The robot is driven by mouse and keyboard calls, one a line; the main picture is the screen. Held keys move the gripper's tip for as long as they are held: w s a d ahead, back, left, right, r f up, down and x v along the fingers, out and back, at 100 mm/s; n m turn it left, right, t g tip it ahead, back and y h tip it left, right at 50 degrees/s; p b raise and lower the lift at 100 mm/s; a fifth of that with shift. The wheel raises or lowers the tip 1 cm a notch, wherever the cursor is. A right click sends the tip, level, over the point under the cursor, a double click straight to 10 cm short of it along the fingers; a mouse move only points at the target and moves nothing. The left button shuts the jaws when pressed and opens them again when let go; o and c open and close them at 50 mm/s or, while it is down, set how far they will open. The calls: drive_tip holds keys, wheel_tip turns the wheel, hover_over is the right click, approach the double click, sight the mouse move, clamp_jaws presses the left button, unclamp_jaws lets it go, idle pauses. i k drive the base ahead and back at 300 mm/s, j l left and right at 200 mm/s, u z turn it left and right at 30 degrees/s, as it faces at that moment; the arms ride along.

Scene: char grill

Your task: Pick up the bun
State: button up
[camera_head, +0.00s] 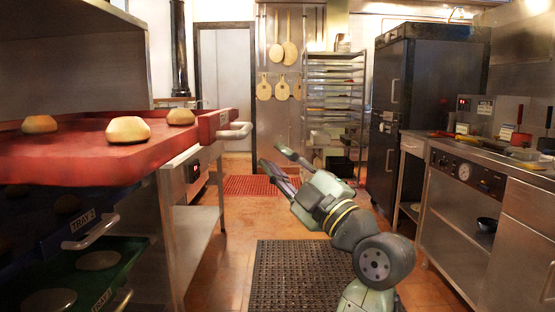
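Several pale brown buns sit on a red tray at the left: one bun (128,130) near the middle, one bun (181,117) near the tray's right end, and one bun (40,124) at the far left. The red tray (75,165) is pulled out of a steel rack and has a metal handle at its right. My gripper (270,155) is in the middle of the picture, to the right of the tray and apart from it. Its fingers are spread and point up and left, with nothing between them.
Below the red tray are a blue tray (78,243) labelled TRAY 2 and a green tray (115,262), with handles jutting out. A steel table (195,215) stands beside them. A counter (470,177) lines the right. Open floor with a dark mat (290,275) lies between.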

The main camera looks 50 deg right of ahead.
sight(123, 131)
drive_tip(key=k+j, duration=0.15)
drive_tip(key=k, duration=0.35)
drive_tip(key=k+j, duration=0.15)
drive_tip(key=k, duration=0.35)
